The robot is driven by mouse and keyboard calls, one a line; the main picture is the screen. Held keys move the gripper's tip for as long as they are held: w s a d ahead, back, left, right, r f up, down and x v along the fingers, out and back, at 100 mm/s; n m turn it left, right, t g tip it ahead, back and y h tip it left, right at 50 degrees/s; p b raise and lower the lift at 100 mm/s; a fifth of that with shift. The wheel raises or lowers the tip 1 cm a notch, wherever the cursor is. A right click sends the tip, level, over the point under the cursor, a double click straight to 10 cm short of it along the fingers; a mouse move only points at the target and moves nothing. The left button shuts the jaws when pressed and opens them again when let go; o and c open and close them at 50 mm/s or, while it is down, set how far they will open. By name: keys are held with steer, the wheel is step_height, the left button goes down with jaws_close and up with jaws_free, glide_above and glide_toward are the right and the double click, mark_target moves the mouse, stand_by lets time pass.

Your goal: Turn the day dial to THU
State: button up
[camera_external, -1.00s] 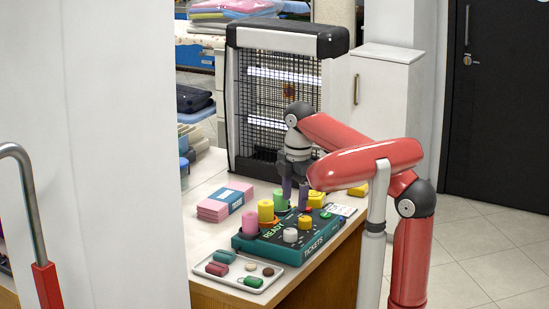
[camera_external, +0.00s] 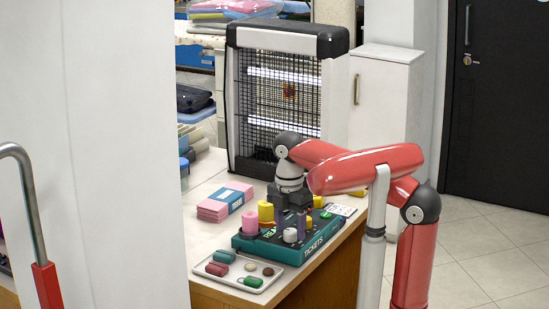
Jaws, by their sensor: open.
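The teal ticket board (camera_external: 322,238) lies on the counter, with the words READY and TICKETS partly readable. Coloured knobs and cylinders stand on it: a pink one (camera_external: 250,222), a yellow one (camera_external: 265,211) and a low white one (camera_external: 290,236). No day letters are readable, so I cannot tell which one is the day dial. My gripper (camera_external: 291,231) points down over the middle of the board, open. Its fingers straddle the area of the white knob; contact cannot be told. A yellow knob behind the right finger is mostly hidden.
A tray (camera_external: 228,279) with several small coloured pieces lies in front of the board. A pink and blue stack (camera_external: 226,202) lies to its left. A tall heater-like unit with a grille (camera_external: 240,100) stands behind. The counter's right edge is close to the board.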

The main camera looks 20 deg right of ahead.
steer(key=c, duration=1)
steer(key=shift+o, duration=0.2)
